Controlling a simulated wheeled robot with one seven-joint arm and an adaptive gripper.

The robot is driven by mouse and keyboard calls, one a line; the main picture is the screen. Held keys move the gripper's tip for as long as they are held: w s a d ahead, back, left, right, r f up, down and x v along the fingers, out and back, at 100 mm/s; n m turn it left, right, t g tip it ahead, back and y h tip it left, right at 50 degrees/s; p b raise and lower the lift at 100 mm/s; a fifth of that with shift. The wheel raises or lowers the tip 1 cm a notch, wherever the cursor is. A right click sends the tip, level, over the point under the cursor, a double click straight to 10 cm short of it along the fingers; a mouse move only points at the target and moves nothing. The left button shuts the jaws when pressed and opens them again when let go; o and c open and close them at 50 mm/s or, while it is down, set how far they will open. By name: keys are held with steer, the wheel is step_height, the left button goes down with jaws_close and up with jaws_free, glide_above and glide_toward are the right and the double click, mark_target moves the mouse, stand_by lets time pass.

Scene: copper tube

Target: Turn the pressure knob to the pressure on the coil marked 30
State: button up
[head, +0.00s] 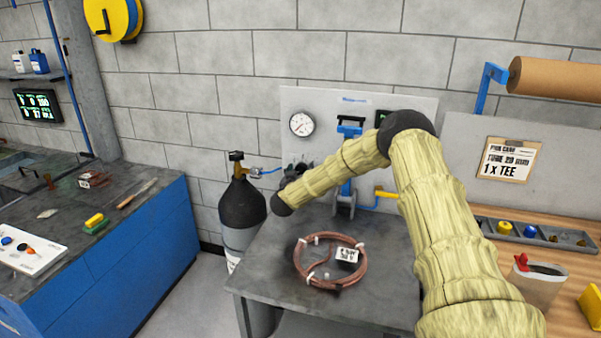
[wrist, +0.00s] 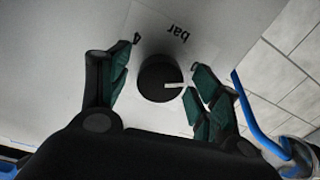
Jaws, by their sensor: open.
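The black round pressure knob (wrist: 155,78) shows in the wrist view on a pale panel, with a white pointer mark at its lower right and the word "bar" beside it. My open gripper (wrist: 160,62) has one dark green finger on each side of the knob, with gaps visible. In the head view my gripper (head: 297,170) is at the panel, and my wrist partly hides it and the knob. A copper coil (head: 301,262) with a white tag (head: 347,255) lies on the grey bench. The tag's writing is too small to read.
A round gauge (head: 302,124) is on the panel (head: 325,100). A dark gas cylinder (head: 242,205) stands left of the bench. Another small coil (head: 94,179) lies on the left bench. A yellow-handled valve (head: 386,194) is right of the gripper. The bench front is clear.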

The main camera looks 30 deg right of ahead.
steer(key=c, duration=1)
steer(key=shift+c, duration=0.2)
steer(key=shift+f+b, duration=0.1)
steer(key=shift+b, duration=0.35)
